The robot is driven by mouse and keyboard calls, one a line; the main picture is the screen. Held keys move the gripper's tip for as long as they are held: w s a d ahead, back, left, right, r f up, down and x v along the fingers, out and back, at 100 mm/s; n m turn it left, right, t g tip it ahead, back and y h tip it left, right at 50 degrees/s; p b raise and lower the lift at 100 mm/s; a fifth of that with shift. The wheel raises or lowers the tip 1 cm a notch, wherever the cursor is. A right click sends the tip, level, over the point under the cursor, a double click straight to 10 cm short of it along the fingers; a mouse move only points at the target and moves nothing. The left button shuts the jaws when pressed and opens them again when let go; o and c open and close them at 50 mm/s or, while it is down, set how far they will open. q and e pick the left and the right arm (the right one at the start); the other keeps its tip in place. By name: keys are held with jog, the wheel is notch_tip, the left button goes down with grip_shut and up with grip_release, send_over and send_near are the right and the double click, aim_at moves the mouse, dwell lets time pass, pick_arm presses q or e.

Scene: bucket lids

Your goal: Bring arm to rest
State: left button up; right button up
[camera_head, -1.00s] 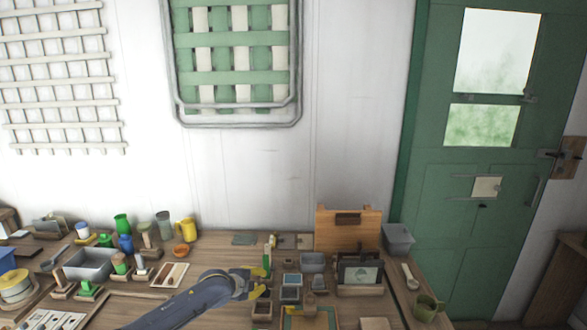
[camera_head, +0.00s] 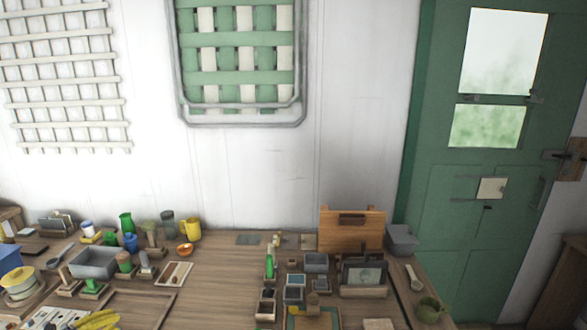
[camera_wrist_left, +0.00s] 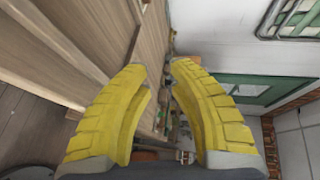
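My left gripper (camera_head: 97,320) shows as yellow fingers at the bottom edge of the head view, low at the left over the front of the wooden table (camera_head: 215,275). In the left wrist view its two yellow fingers (camera_wrist_left: 161,67) stand apart with nothing held between them. My right gripper is not in view.
Near the gripper are a grey bin (camera_head: 94,263), a yellow round container (camera_head: 18,281) and a wooden tray (camera_head: 140,308). A green bottle (camera_head: 270,267) and small boxes stand right of centre. A grey bucket (camera_head: 402,239) stands at the right. The table's middle is clear.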

pick_arm(q)
jog(key=shift+s+a+f, duration=0.15)
jog(key=shift+s+a, duration=0.85)
jog(key=shift+s, duration=0.25)
jog(key=s+a+f+n+y, duration=0.2)
jog(key=s+f+n, duration=0.1)
jog(key=f, duration=0.5)
jog(key=s+a+f+n+y, duration=0.1)
jog(key=s+a+f+n, duration=0.15)
jog(key=f, duration=0.55)
jog(key=s+d+f+n+g+y, duration=0.25)
jog(key=s+f, duration=0.45)
jog(key=f, duration=0.4)
jog(key=s+d+f+n+g+y, duration=0.1)
jog(key=s+d+f+n+y, duration=0.2)
jog(key=s+f, duration=0.5)
jog(key=s+d+f+n+g, duration=0.55)
jog(key=s+d+f, duration=0.65)
jog(key=s+f, duration=0.45)
jog(key=s+d+f+n+g, duration=0.1)
jog(key=s+d+f, duration=0.2)
jog(key=s+d, duration=0.5)
jog(key=s+d+f+n+g+h, duration=0.1)
jog(key=s+d+f+n+g, duration=0.1)
jog(key=s+d, duration=0.6)
jog(key=shift+f, duration=0.85)
